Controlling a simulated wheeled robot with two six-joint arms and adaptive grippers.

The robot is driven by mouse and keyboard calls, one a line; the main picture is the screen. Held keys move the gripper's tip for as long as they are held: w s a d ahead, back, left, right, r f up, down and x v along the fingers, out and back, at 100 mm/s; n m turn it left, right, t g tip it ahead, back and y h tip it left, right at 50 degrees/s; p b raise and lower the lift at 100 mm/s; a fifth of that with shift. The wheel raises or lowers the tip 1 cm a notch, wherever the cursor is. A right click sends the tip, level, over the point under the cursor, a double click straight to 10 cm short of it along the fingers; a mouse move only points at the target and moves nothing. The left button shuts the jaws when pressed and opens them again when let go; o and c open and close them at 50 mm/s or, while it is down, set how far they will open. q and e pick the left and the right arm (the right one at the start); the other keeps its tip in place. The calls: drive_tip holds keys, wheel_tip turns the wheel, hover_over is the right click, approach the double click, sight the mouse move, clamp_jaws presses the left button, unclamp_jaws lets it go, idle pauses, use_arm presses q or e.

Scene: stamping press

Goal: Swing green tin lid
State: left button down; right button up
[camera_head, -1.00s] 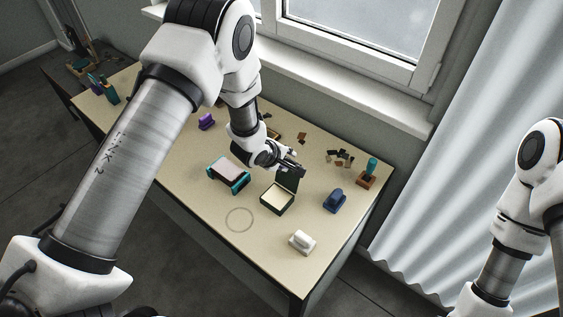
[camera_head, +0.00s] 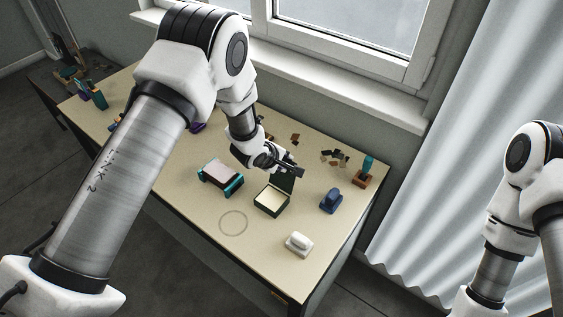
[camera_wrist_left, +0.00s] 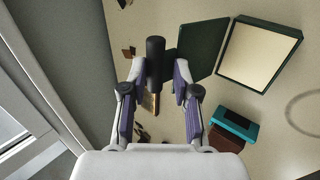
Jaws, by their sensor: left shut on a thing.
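The dark green tin (camera_head: 270,203) stands open on the table with a cream pad inside. Its lid (camera_head: 284,183) is raised at the back edge; the tin also shows in the left wrist view (camera_wrist_left: 259,53), with the lid (camera_wrist_left: 203,49) beside it. My left gripper (camera_head: 292,170) is over the table at the lid. In the left wrist view its fingers (camera_wrist_left: 157,92) are closed around a black-handled tool (camera_wrist_left: 155,62) with a brass-coloured part. The tool's handle overlaps the lid's edge there; I cannot tell whether they touch. My right gripper is out of view.
A teal-ended blotter (camera_head: 220,178) stands left of the tin. A blue stamp (camera_head: 331,200), a white stamp (camera_head: 299,243) and a teal-handled stamp (camera_head: 365,172) stand to the right. Dark scraps (camera_head: 335,157) lie behind. The table's front is clear around a ring mark (camera_head: 233,223).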

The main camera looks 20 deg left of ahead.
use_arm(q)
drive_tip(key=shift+f, duration=0.1)
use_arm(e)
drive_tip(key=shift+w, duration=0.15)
use_arm(q)
drive_tip(key=shift+s+a+p, duration=0.15)
drive_tip(key=shift+s+p, duration=0.2)
drive_tip(key=shift+s, duration=0.45)
drive_tip(key=s, duration=0.1)
drive_tip(key=s+a, duration=0.1)
drive_tip(key=s, duration=0.1)
drive_tip(key=s+a+f, duration=0.1)
drive_tip(key=s, duration=0.1)
drive_tip(key=shift+s, duration=0.25)
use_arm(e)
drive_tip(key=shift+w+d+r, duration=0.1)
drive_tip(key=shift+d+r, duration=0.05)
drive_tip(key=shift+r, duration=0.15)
